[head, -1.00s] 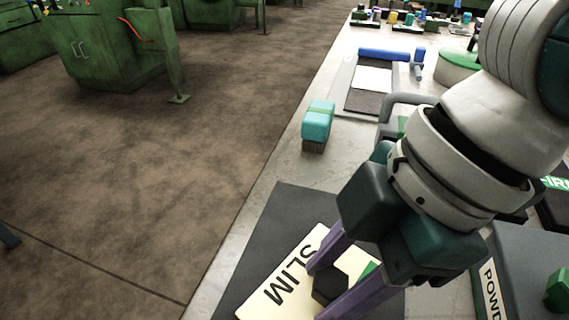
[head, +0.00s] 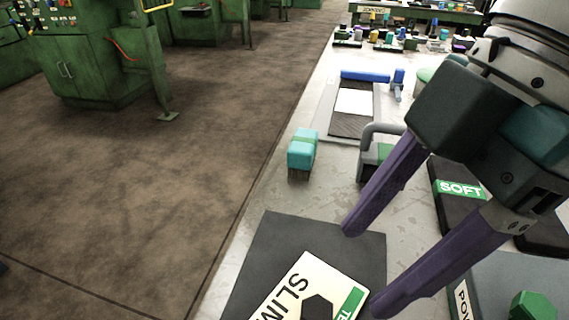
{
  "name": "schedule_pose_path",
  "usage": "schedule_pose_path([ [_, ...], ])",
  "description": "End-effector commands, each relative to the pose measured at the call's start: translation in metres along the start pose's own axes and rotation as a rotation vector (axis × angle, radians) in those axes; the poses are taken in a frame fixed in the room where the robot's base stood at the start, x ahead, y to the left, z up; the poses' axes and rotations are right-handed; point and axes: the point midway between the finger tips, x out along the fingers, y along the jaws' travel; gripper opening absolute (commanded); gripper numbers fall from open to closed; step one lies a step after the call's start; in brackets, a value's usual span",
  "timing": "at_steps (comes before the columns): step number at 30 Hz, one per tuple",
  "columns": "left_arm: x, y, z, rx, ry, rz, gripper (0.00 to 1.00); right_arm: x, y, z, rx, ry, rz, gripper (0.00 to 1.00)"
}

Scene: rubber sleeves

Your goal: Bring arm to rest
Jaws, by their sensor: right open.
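My right gripper (head: 362,268) comes in from the upper right of the head view. Its two purple fingers are spread wide apart with nothing between them. The fingers hang above the right edge of a dark mat and the bench. A cream card (head: 292,285) marked "SLIM" lies on the dark mat (head: 262,245). A black hexagonal piece (head: 317,308) sits on the card, apart from the fingers and partly cut off by the lower frame edge. My left gripper is not in view.
A teal-topped brush (head: 302,148) stands on the bench. A grey-handled block (head: 373,160) is close behind the fingers. A black tray with a "SOFT" label (head: 461,189) and a grey box with a green knob (head: 533,306) lie at right. Green machines (head: 95,75) stand across the floor.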

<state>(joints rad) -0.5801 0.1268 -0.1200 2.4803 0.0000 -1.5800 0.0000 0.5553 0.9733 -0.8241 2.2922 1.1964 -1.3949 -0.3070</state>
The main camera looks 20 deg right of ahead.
Motion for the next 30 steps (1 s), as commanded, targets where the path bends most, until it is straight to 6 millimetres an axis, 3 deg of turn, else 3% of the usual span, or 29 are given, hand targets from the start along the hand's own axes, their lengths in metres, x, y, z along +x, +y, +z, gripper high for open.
schedule_pose_path([
  [6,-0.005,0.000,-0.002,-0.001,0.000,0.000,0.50,-0.019,0.000,0.000,-0.001,0.000,0.001,0.67],
  [22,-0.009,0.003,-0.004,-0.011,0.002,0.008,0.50,-0.020,-0.001,-0.004,0.001,0.006,0.001,0.67],
  [26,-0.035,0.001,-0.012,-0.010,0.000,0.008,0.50,-0.029,-0.006,-0.028,0.025,0.049,0.030,0.67],
  [30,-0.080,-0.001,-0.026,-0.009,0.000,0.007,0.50,-0.050,-0.010,-0.065,0.172,0.136,0.117,0.67],
])
